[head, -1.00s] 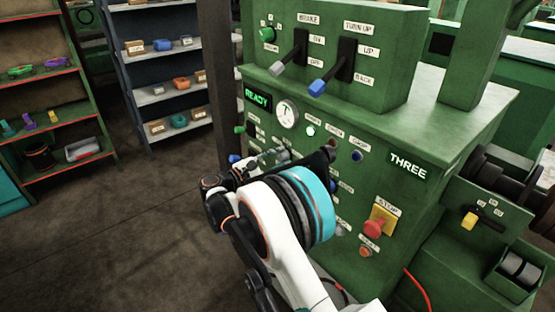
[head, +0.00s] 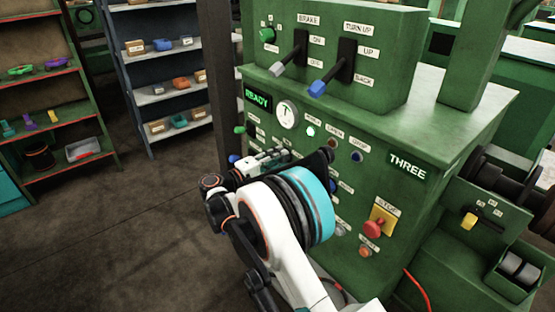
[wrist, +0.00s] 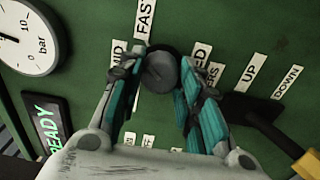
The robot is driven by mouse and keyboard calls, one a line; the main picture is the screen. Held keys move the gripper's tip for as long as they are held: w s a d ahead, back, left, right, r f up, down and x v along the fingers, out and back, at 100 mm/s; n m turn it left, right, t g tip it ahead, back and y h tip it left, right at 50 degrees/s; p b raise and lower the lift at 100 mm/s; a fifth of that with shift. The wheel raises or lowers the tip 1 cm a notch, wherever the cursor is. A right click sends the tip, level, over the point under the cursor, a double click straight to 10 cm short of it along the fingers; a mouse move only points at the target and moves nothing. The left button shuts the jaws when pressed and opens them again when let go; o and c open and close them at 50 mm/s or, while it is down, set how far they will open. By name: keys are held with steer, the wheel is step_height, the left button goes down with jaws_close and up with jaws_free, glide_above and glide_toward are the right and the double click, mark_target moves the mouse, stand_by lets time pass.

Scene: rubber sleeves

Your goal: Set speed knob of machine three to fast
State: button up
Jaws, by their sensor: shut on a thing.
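Machine three (head: 440,120) is a green cabinet with a THREE label, a lit READY sign and a gauge. In the wrist view the dark grey round speed knob (wrist: 160,72) sits on the green panel between my gripper's teal fingers. My gripper (wrist: 159,66) is shut on the knob, one finger on each side. The FAST label (wrist: 146,18) is above the knob, slightly left. A MID label (wrist: 119,50) is partly behind the left finger, and a partly covered SPEED label (wrist: 201,54) is to the right. In the head view my arm hides the knob; my gripper (head: 272,160) is against the panel.
A lever (wrist: 262,125) with UP and DOWN labels is right of my fingers in the wrist view. Brake and turn-up levers (head: 318,88) project above. A red stop button (head: 374,229) is lower right. Shelves (head: 165,75) stand left, with open floor before them.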

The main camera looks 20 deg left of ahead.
steer(key=shift+m, duration=0.9)
steer(key=o, duration=1.1)
steer(key=v, duration=1.2)
